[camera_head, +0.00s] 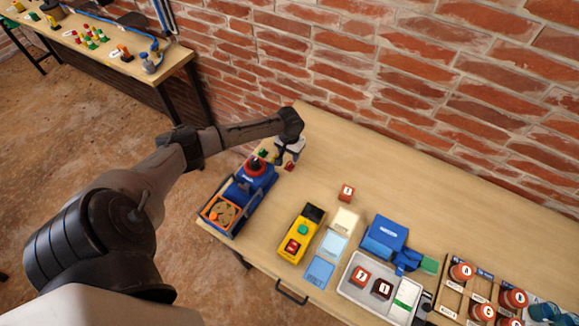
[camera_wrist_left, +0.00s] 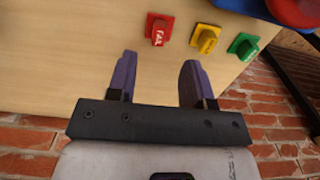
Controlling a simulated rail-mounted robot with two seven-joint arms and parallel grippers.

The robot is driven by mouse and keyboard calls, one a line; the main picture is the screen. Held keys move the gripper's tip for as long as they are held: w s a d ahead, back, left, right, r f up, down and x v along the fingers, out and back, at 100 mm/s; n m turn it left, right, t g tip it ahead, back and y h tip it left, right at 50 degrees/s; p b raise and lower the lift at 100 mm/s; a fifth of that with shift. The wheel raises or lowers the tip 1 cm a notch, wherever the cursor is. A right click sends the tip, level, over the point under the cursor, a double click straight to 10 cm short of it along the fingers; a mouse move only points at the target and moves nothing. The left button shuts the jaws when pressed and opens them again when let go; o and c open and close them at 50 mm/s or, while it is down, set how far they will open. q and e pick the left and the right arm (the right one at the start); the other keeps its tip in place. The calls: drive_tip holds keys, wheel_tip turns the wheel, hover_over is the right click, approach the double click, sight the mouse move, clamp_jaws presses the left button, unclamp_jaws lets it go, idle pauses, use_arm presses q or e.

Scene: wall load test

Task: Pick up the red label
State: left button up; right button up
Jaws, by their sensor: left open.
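The red label (camera_wrist_left: 160,29) is a small block with white lettering that seems to read "FAIL". It lies on the wooden table in the left wrist view, just beyond the fingertips and roughly in line with the gap between them. In the head view the red label (camera_head: 289,167) sits by the far left end of the table, beside the gripper. My left gripper (camera_wrist_left: 158,72) is open and empty, its two purple fingers apart and not touching the label. It also shows in the head view (camera_head: 282,157). My right gripper is not in view.
Beside the red label lie a yellow label (camera_wrist_left: 205,39) and a green label (camera_wrist_left: 243,46). A blue device (camera_head: 246,192) stands close by.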

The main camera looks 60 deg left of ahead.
sight(290, 163)
use_arm(q)
drive_tip(key=shift+d+f+b, duration=0.1)
drive_tip(key=shift+f+b, duration=0.4)
drive_tip(key=shift+f, duration=2.3)
clamp_jaws()
